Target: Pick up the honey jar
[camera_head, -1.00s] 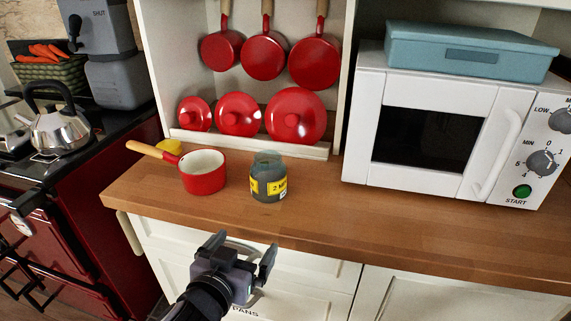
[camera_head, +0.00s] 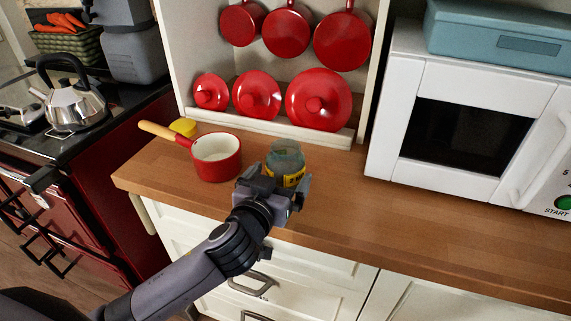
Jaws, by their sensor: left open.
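The jar (camera_head: 286,157) is grey-green glass with a yellow label and stands upright on the wooden counter, right of the red saucepan. My left gripper (camera_head: 278,180) is open just in front of the jar. It hides the jar's lower left part, and only a piece of the yellow label shows. I cannot tell whether the fingers touch the jar or reach around it. My right gripper is not in view.
The red saucepan (camera_head: 217,158) stands close to the left of the jar, with a yellow item (camera_head: 183,127) behind its handle. Red lids (camera_head: 318,100) stand on the rack behind. A white microwave (camera_head: 466,122) is at right. The wooden counter (camera_head: 370,216) is clear right of the jar.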

